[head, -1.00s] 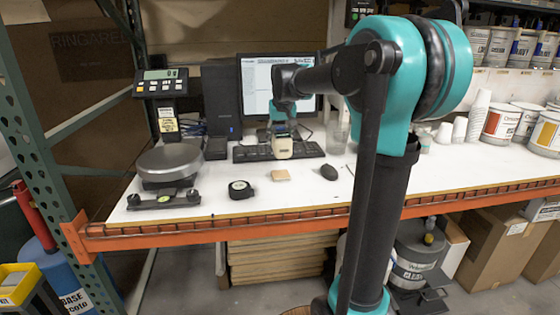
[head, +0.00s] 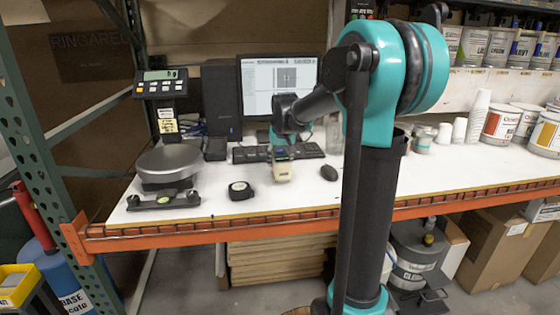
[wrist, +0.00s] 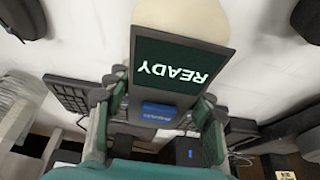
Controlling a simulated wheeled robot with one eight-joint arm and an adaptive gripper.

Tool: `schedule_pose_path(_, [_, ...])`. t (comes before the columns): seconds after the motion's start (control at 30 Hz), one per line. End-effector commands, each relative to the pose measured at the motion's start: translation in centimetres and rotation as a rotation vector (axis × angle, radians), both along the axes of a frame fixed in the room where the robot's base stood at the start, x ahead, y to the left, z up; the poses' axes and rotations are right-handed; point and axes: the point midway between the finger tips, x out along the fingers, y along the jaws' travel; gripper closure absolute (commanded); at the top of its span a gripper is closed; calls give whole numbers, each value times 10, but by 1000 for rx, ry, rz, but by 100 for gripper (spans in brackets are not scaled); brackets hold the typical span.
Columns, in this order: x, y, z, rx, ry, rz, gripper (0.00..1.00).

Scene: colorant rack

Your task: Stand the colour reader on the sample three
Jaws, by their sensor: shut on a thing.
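The small beige sample tile is hidden behind or beneath the reader in the head view. I cannot tell whether the reader touches it.
A black tape measure (head: 240,190) lies left of the reader and a dark mouse (head: 329,172) lies to the right. A keyboard (head: 250,155) and monitor (head: 279,85) stand behind. A scale (head: 168,163) is at the left. The bench's front edge (head: 290,209) is close.

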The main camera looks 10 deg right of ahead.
Motion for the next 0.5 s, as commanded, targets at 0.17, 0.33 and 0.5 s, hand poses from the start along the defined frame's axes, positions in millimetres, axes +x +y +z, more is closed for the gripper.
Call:
schedule_pose_path(0.17, [0,0,-2,0,0,0,41])
schedule_pose_path(0.33, [0,0,-2,0,0,0,27])
schedule_pose_path(0.5, [0,0,-2,0,0,0,27])
